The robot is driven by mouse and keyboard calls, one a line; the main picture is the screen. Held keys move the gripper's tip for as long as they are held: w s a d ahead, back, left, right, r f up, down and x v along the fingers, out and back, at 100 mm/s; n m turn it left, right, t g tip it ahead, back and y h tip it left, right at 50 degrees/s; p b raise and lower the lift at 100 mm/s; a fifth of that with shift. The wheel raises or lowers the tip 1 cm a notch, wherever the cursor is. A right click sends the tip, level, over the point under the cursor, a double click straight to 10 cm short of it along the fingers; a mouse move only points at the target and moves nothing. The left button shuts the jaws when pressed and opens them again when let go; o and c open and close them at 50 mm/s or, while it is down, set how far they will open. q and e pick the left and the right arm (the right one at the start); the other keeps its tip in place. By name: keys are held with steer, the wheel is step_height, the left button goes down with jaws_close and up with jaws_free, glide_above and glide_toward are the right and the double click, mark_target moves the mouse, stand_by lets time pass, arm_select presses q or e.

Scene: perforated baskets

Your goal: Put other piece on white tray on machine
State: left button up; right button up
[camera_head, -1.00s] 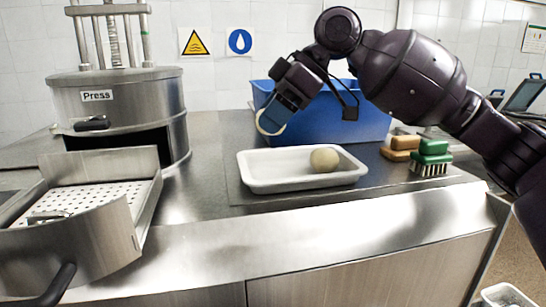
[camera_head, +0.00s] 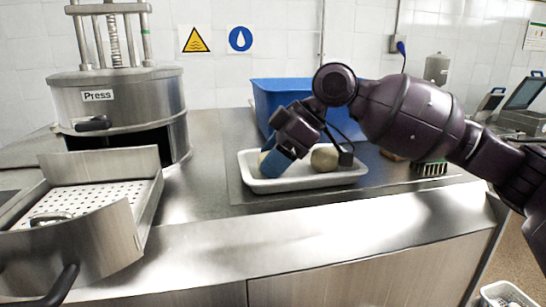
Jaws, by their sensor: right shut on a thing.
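The white tray (camera_head: 312,182) lies on the metal worktop in the middle. A pale, rounded piece (camera_head: 323,158) rests in its right half. My right gripper (camera_head: 272,164) reaches down into the tray's left half, with its blue fingers shut on another pale piece (camera_head: 263,157). Only a thin edge of that held piece shows; the fingers hide the rest. I cannot tell whether it touches the tray floor. The press machine (camera_head: 118,110) stands at the left. My left gripper is not in view.
A blue bin (camera_head: 272,97) stands just behind the tray, partly covered by my right arm. A brush (camera_head: 430,168) lies to the right, partly hidden by the arm. The perforated metal drawer (camera_head: 85,198) juts out at lower left. The worktop before the tray is clear.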

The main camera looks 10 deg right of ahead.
steer(key=shift+f, duration=0.1)
steer(key=o, duration=1)
steer(key=b+v, duration=0.1)
steer(key=v, duration=1.1)
steer(key=shift+w+d, duration=0.1)
